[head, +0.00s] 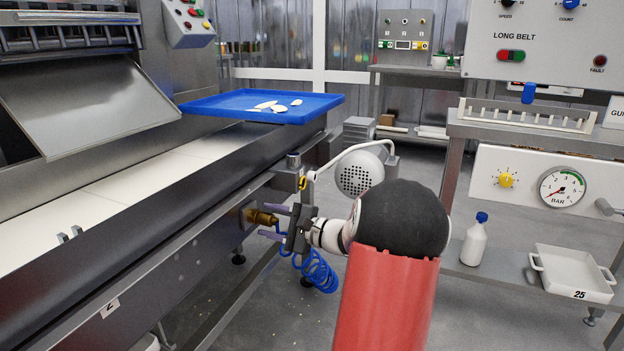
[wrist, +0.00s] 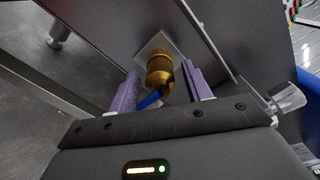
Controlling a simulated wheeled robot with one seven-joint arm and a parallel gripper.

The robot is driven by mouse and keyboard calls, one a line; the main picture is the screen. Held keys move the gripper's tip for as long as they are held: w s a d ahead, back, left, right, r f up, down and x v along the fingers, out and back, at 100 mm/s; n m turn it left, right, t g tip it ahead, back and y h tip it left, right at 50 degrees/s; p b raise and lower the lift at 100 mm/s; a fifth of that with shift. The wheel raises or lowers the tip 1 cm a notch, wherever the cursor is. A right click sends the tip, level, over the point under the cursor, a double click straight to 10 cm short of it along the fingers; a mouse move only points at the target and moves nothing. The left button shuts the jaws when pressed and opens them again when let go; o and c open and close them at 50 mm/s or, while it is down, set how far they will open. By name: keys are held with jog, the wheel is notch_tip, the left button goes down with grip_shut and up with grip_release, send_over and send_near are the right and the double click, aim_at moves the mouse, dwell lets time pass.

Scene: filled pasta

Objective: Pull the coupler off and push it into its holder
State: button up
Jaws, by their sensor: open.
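The brass coupler (head: 262,217) sticks out from a plate on the side of the belt machine. It also shows in the wrist view (wrist: 159,68), on a square metal plate, with a blue hose (wrist: 150,100) at its near end. My gripper (head: 269,221) is open, with its purple fingers pointing at the coupler. In the wrist view the fingers (wrist: 158,82) stand on either side of the coupler's near end, and gaps show beside it. The blue hose hangs in a coil (head: 318,272) below my gripper. I cannot make out the holder for sure.
The machine's long side rail (head: 180,235) runs along the left. A blue tray (head: 225,107) with pasta pieces lies on the machine. A shelf unit (head: 535,140) stands at the right.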

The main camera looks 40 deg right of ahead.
dwell(0.8)
jog(key=c, duration=1.1)
jog(key=shift+o, duration=0.2)
jog(key=shift+s+d, duration=0.25)
jog(key=shift+s, duration=0.3)
jog(key=shift+v, duration=2.4)
